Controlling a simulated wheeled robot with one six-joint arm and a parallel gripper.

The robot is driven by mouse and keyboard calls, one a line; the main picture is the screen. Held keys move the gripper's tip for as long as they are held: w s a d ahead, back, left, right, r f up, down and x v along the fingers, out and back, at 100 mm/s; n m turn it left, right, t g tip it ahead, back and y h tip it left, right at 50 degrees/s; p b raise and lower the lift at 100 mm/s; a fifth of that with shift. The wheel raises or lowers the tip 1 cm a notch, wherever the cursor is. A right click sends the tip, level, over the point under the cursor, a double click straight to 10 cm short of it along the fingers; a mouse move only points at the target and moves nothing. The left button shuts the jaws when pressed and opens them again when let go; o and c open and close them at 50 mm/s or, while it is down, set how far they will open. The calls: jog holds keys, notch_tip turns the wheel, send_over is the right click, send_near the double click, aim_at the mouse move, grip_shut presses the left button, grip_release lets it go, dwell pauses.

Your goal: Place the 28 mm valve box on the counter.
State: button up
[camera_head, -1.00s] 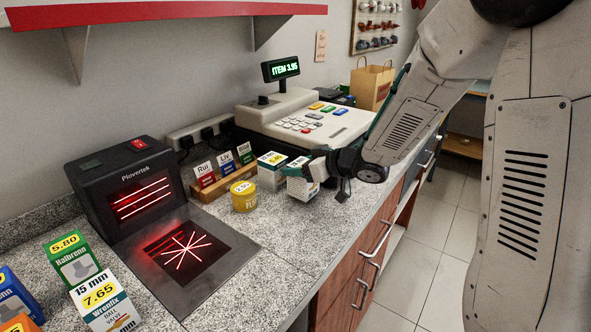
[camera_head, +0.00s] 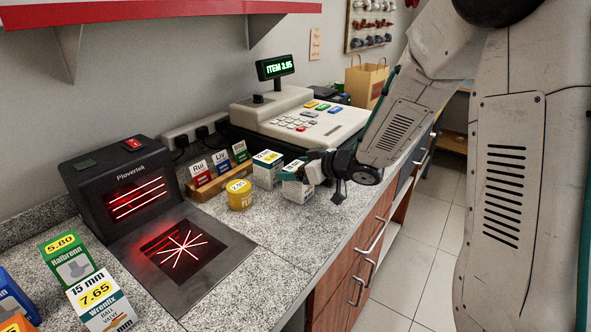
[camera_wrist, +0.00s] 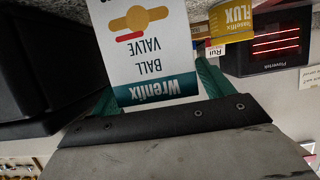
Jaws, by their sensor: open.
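A white and teal Wrenix ball valve box (camera_head: 297,189) stands upright on the counter (camera_head: 275,235), right of a similar box. Its size mark is too small to read in the head view and out of the picture in the wrist view. My gripper (camera_head: 308,172) is around the top of this box, with the jaws open. In the wrist view the box (camera_wrist: 150,50) appears upside down between the green fingers of my gripper (camera_wrist: 158,90). Any contact between fingers and box is too fine to tell.
A similar white box (camera_head: 267,169) and a yellow flux tub (camera_head: 239,195) stand close left. Behind are a card holder (camera_head: 218,182) and the cash register (camera_head: 300,118). A scanner (camera_head: 125,190) and several boxes are farther left. The counter's front strip is clear.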

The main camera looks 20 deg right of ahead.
jog(key=s+d+r+m+g+h, duration=0.1)
jog(key=s+d+r+m+h, duration=0.2)
jog(key=s+d+r+h, duration=0.35)
jog(key=s+d+r+m+g+h, duration=0.1)
jog(key=s+d+r+m+h, duration=0.35)
jog(key=s+d, duration=0.4)
jog(key=s+a+f+g+y, duration=0.1)
jog(key=s+a+g, duration=0.3)
jog(key=s, duration=0.7)
jog(key=s+a+g+y, duration=0.2)
jog(key=s+a, duration=0.5)
jog(key=s, duration=0.5)
jog(key=shift+f+g, duration=0.4)
jog(key=shift+g, duration=0.5)
